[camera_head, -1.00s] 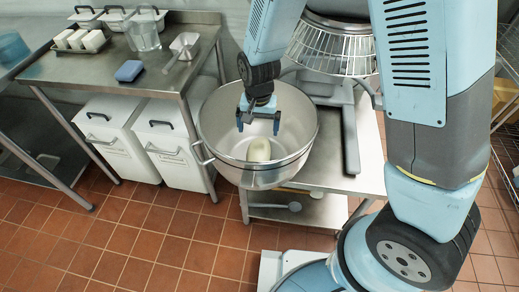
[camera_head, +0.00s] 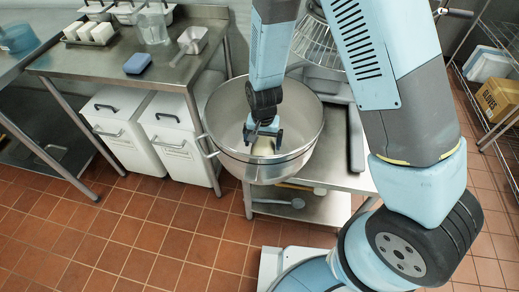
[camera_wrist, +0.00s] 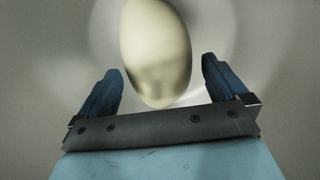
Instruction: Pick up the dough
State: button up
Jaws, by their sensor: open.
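The dough (camera_head: 263,147) is a pale, smooth, oval lump lying in the bottom of a large steel mixing bowl (camera_head: 222,118). My gripper (camera_head: 263,137) is down inside the bowl, right over the dough and partly covering it in the head view. In the wrist view the dough (camera_wrist: 157,50) shows beyond and between the two blue fingers of my gripper (camera_wrist: 162,88). The fingers are wide apart, with a visible gap on each side of the dough. Whether the fingertips reach down beside it I cannot tell.
The bowl wall surrounds my gripper, with a handle (camera_head: 207,147) at its left. A steel table (camera_head: 120,62) with a blue sponge (camera_head: 139,63) stands at the left, above white bins (camera_head: 178,150). A wire shelf with a cardboard box (camera_head: 497,100) stands at the right.

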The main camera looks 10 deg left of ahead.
aim_at(263, 142)
jog(key=shift+s+d+f, duration=0.1)
jog(key=shift+s+f, duration=0.05)
jog(key=shift+f, duration=2.3)
jog(key=c, duration=1.5)
jog(key=shift+r, duration=0.2)
notch_tip(263, 142, up, 18)
jog(key=shift+f, duration=0.15)
jog(key=shift+r, duration=2)
